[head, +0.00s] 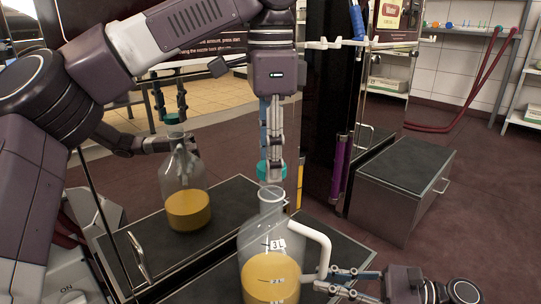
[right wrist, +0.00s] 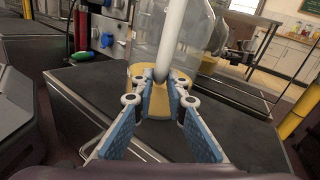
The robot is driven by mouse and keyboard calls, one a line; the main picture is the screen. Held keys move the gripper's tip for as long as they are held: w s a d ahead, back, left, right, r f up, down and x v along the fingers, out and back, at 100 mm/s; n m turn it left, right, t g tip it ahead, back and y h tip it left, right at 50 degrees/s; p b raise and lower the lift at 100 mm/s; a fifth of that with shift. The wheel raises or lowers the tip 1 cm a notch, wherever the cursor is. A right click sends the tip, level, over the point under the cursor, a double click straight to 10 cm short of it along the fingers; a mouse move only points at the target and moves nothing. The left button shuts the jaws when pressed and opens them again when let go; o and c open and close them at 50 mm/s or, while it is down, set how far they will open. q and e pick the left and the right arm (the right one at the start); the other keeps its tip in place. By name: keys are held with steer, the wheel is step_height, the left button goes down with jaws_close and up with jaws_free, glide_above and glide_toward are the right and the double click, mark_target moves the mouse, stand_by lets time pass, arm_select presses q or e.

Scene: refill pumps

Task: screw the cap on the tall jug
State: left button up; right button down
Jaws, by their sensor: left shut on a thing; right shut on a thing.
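The tall jug (head: 270,258) is clear, with level marks, amber liquid in its lower part and a white side handle (head: 321,243). It stands upright on a dark mat, its neck (head: 271,197) open at the top. My left gripper (head: 272,168) points down from above, shut on the teal cap (head: 264,170), which is held just above the neck with a small gap. My right gripper (head: 330,281) comes from the lower right, shut on the handle. The right wrist view shows its blue fingers (right wrist: 158,88) on either side of the white handle (right wrist: 171,40), with the jug (right wrist: 195,42) behind.
A glossy panel at the left mirrors the jug (head: 187,195) and my grippers. A dark-topped metal cabinet (head: 400,180) stands at the right, beside a purple tube (head: 337,172). Shelves and a red hose (head: 470,95) are at the back right. The floor there is clear.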

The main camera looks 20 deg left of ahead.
arm_select(q)
steer(key=shift+f, duration=0.1)
steer(key=shift+f, duration=0.8)
steer(key=shift+f, duration=0.6)
stand_by(0.3)
